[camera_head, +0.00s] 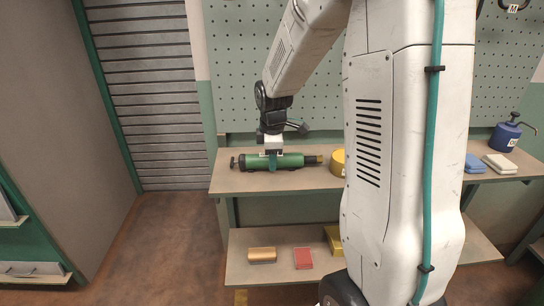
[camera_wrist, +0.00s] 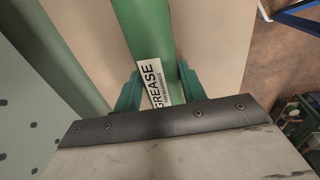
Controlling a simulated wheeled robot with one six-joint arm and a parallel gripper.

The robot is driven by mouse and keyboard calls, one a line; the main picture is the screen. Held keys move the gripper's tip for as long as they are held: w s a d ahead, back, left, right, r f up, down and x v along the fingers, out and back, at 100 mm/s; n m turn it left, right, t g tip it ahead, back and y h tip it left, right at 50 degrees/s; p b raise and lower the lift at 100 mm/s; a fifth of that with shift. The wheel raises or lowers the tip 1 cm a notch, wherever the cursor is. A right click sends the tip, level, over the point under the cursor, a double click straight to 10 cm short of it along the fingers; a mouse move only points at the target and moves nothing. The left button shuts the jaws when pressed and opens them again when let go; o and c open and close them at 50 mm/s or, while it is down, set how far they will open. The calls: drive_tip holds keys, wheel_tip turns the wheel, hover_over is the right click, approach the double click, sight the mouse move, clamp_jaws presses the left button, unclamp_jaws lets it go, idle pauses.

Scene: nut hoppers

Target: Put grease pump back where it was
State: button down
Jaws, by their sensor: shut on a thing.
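The grease pump (camera_head: 290,161) is a green cylinder with dark ends. It lies lengthwise along the upper shelf of the bench, at its left part, in the head view. In the wrist view its green body with a white "GREASE" label (camera_wrist: 153,82) runs up between the jaws. My gripper (camera_head: 272,160) comes down from above and is shut around the pump's middle. Its green fingers (camera_wrist: 160,92) stand on both sides of the body in the wrist view. The pump looks level and at or very close to the shelf top; I cannot tell if it touches.
The bench's upper shelf (camera_head: 240,184) has a yellow round thing (camera_head: 338,162) just right of the pump. A blue pump bottle (camera_head: 505,136) and blue and pale blocks stand far right. The lower shelf (camera_head: 280,280) holds several small items. A pegboard (camera_head: 300,85) rises behind.

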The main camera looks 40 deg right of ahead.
drive_tip(key=c, duration=0.8)
unclamp_jaws()
wheel_tip(320, 180, up, 12)
drive_tip(key=s+a, duration=0.1)
drive_tip(key=s, duration=0.1)
drive_tip(key=s+a+m, duration=0.3)
drive_tip(key=s+a, duration=0.2)
drive_tip(key=s, duration=0.3)
drive_tip(key=s+a+r+m, duration=0.1)
drive_tip(key=s+a+m, duration=0.3)
drive_tip(key=s, duration=0.5)
drive_tip(key=s+a+m+y, duration=0.1)
drive_tip(key=s+a+m, duration=0.3)
drive_tip(key=s+a, duration=0.2)
drive_tip(key=shift+s+a+r, duration=0.1)
drive_tip(key=shift+s+a, duration=0.1)
drive_tip(key=shift+s, duration=0.4)
drive_tip(key=shift+s+a+r, duration=0.1)
drive_tip(key=shift+s+a, duration=0.1)
drive_tip(key=shift+s, duration=0.35)
